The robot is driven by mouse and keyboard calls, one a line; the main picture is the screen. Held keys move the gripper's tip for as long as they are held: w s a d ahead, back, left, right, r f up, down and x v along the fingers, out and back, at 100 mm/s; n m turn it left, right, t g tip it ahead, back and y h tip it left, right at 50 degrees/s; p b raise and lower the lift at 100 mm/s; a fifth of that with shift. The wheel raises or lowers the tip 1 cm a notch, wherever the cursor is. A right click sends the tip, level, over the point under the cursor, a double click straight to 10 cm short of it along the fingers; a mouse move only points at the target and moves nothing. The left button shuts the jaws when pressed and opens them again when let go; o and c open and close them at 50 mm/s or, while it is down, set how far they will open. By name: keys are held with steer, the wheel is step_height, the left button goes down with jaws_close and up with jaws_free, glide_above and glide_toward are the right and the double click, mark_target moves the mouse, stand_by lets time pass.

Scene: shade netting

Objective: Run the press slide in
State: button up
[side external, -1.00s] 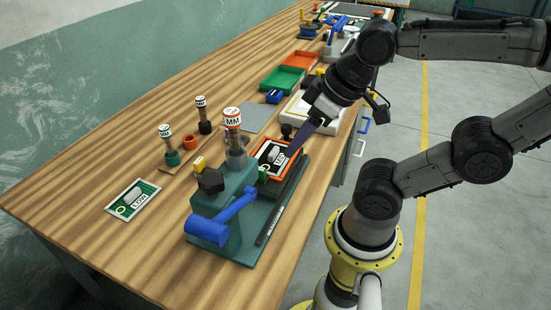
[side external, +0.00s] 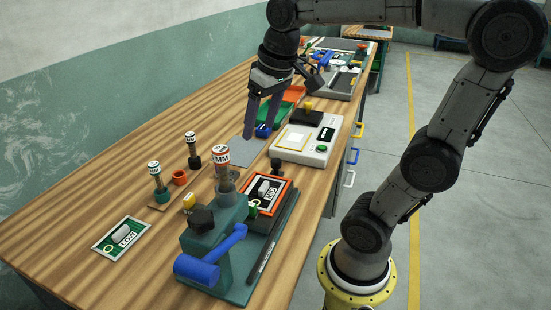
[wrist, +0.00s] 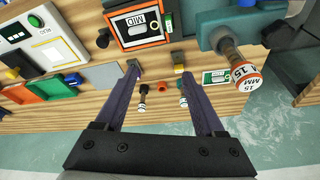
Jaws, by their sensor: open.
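The press (side external: 213,240) is a teal stand with a blue lever (side external: 212,254) and a 15 MM labelled post (side external: 224,172). Its slide (side external: 288,184) is an orange-rimmed tray on the press base, carrying a card marked MID (side external: 264,190). A black knob (side external: 276,165) stands at the slide's far end. The slide (wrist: 120,42) also shows at the top of the wrist view, with the knob (wrist: 103,38) at its left. My gripper (side external: 259,134) is open and empty, above the bench behind the press, apart from the slide. Its fingers (wrist: 160,72) are spread in the wrist view.
A white device with a green button (side external: 306,142) stands behind the press. Green and orange trays (side external: 290,94) lie further back. Two stamp-like posts (side external: 157,180) and a LOW card (side external: 122,238) are on the left.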

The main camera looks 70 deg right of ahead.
steer(key=w+d+f+m+g, duration=0.25)
steer(key=w+d, duration=0.25)
steer(key=d, duration=0.6)
steer(key=m, duration=0.3)
glide_toward(276, 160)
steer(key=shift+g+y, duration=0.35)
steer(key=shift+y, duration=0.05)
steer(key=f, duration=0.8)
steer(key=shift+w+d+f, duration=0.3)
steer(key=shift+d+f, duration=0.05)
jaws_close()
steer(key=shift+r, duration=0.1)
